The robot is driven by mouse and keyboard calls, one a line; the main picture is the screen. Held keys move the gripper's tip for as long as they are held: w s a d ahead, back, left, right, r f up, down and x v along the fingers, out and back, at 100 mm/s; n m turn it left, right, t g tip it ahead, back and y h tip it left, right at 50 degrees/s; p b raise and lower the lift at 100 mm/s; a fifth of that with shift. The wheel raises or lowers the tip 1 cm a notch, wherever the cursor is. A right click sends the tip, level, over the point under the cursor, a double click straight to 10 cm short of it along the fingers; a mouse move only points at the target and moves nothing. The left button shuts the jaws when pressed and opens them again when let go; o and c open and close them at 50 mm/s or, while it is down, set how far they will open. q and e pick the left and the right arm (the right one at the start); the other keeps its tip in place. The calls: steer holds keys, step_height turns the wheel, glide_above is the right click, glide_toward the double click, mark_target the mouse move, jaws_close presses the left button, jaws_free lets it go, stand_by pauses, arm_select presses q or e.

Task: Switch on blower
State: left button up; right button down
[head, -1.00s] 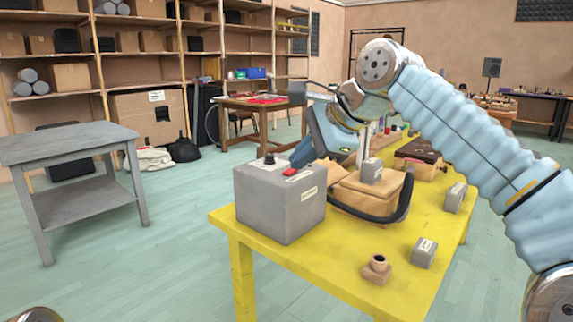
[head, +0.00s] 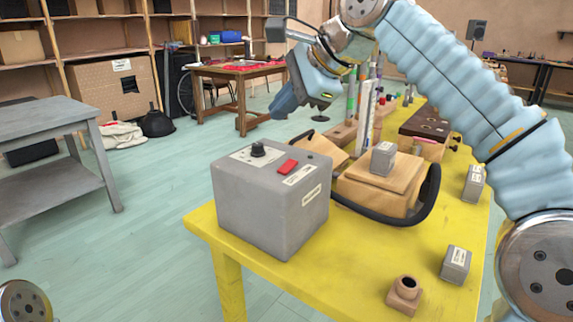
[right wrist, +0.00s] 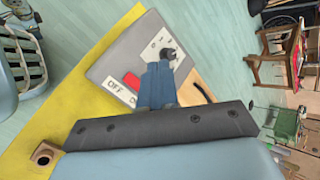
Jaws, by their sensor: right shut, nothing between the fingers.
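The blower is a grey box (head: 262,215) on the near left corner of the yellow table. Its top bears a red switch (head: 287,166), a black knob (head: 258,149) and white labels. A black hose (head: 428,200) curves around the wooden box beside it. My right gripper (head: 281,108) is shut and empty, above and behind the grey box, apart from it. In the right wrist view its blue fingers (right wrist: 160,68) partly cover the box top; the red switch (right wrist: 131,80) shows beside them, near an OFF label. The left gripper is out of view.
A wooden box (head: 375,192) bearing a small grey block (head: 383,159) stands right of the blower. A wooden piece with a round hole (head: 405,294) and another grey block (head: 455,264) lie at the front of the yellow table (head: 345,270). A grey side table (head: 50,130) stands left.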

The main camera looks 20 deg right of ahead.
mark_target(290, 169)
steer(key=f, duration=0.2)
steer(key=d+f, duration=0.1)
steer(key=f, duration=0.1)
steer(key=shift+w+f, duration=0.2)
steer(key=shift+f, duration=0.05)
steer(key=f+b, duration=0.2)
steer(key=b, duration=0.1)
steer(key=shift+w+d+f, duration=0.1)
steer(key=shift+w+f, duration=0.1)
steer(key=shift+f, duration=0.05)
steer(key=shift+w+d+f+b, duration=0.15)
steer(key=shift+f+b, duration=0.4)
steer(key=shift+f, duration=0.3)
steer(key=shift+f, duration=0.1)
stand_by(0.9)
steer(key=shift+f, duration=0.25)
